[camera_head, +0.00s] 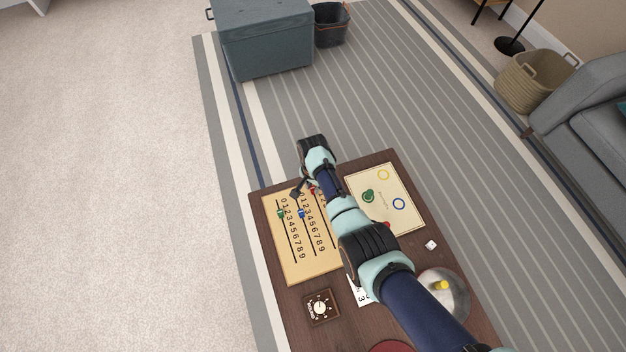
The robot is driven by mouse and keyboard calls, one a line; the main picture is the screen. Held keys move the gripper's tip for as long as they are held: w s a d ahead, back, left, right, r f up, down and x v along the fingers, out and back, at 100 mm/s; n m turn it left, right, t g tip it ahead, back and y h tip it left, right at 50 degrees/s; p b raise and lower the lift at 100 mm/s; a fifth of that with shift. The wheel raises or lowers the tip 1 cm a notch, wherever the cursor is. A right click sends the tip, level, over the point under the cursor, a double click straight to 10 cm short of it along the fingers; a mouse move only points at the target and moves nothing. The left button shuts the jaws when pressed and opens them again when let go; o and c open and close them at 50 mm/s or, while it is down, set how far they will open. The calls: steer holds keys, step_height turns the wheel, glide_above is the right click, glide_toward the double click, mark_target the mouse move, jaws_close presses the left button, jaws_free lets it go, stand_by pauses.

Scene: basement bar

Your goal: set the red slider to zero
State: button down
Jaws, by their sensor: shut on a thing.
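The slider board (291,262) is a pale panel with numbered slots, lying on the dark wooden table. A bit of the red slider (312,190) shows near the upper, low-number end of the right-hand slot. My gripper (306,190) reaches down there and is shut on the red slider. My arm covers much of that slot and its numbers, so the exact number beside the red slider cannot be read. The green slider (281,213) and the blue slider (301,213) sit near the upper ends of the left and middle slots.
A cream board with coloured rings (399,204) and a green piece (368,196) lies right of my arm. A dial box (320,307) is near the front left. A metal bowl (456,297) with a yellow thing and a white die (431,245) are at right.

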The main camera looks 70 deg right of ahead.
mark_target(312, 187)
steer(key=c, duration=1)
jaws_free()
steer(key=shift+w+d, duration=0.15)
steer(key=shift+w, duration=0.05)
steer(key=shift+s, duration=0.1)
step_height(312, 187, up, 12)
